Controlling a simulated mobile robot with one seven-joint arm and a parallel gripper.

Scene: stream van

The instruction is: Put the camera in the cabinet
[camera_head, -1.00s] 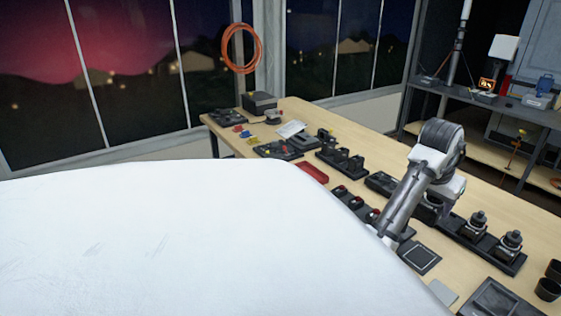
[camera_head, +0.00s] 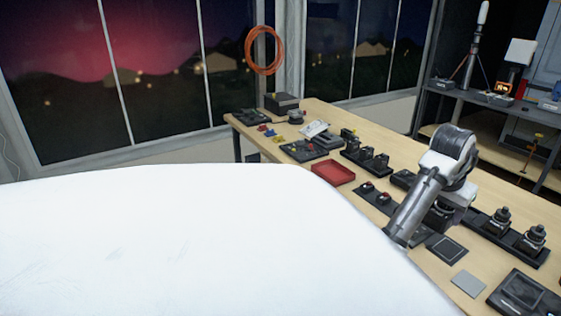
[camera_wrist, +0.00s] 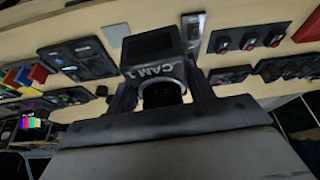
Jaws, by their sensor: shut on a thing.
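In the wrist view a dark camera marked "CAM 1" (camera_wrist: 158,70) sits between the fingers of my gripper (camera_wrist: 160,92), which is shut on it. In the head view my gripper (camera_head: 449,205) is over the right part of the wooden table, and its fingers are mostly hidden by my arm. A dark body under the wrist there looks like the held camera (camera_head: 440,217). A grey-blue panel (camera_head: 549,45) at the far right back could be part of the cabinet; I cannot tell.
The table (camera_head: 430,165) is crowded. A black rack with two more cameras (camera_head: 512,230), a red tray (camera_head: 333,173), small dark devices and a grey pad (camera_head: 468,284) lie on it. A dark shelf unit (camera_head: 470,97) with a tripod and lamp stands behind. A large white surface fills the lower left.

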